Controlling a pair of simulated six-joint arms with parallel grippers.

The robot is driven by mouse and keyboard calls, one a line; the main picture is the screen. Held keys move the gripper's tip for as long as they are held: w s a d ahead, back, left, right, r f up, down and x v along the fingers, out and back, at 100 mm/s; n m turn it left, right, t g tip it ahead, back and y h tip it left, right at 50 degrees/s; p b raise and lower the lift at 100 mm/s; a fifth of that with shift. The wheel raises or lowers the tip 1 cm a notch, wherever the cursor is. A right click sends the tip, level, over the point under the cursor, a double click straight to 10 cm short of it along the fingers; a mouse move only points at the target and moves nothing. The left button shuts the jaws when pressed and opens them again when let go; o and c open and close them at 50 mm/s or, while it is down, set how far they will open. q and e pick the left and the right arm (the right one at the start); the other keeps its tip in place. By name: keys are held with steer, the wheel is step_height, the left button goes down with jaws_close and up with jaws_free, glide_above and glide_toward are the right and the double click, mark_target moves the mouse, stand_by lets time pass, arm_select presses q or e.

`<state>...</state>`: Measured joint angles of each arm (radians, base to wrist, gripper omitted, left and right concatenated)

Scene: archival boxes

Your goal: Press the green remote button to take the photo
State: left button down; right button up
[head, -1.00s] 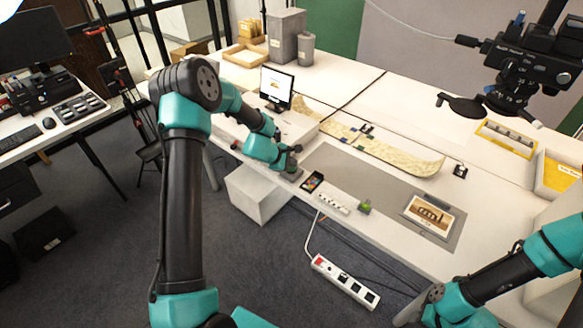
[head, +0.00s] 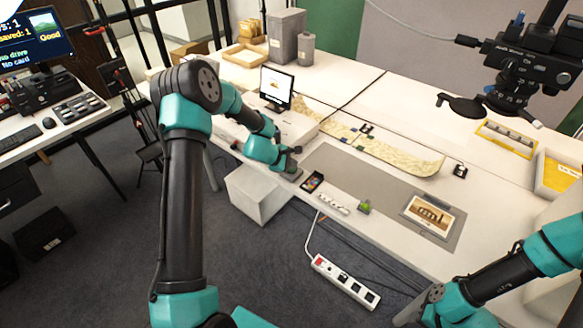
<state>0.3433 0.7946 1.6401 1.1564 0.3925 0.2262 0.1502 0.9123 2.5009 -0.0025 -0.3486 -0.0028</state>
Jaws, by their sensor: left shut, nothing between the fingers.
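A small green item (head: 364,207), which seems to be the remote button, sits on the near edge of the white table, left of a framed brown picture (head: 431,214) on the grey mat (head: 388,191). My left gripper (head: 292,173) is shut and empty over the table's near edge, left of the green item and clear of it. My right gripper (head: 412,315) is at the bottom edge, partly cut off; its fingers cannot be made out. A black camera (head: 530,55) hangs at the upper right.
A colour card (head: 312,182) and a white strip (head: 333,203) lie between my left gripper and the green item. A long map strip (head: 390,150) lies behind the mat. A power strip (head: 345,281) is below the table edge. The left monitor (head: 38,38) shows "saved: 1" and "Good".

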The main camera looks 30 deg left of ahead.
mark_target(292, 169)
arm_select(q)
steer(key=shift+r, duration=0.9)
steer(key=shift+r, duration=2.5)
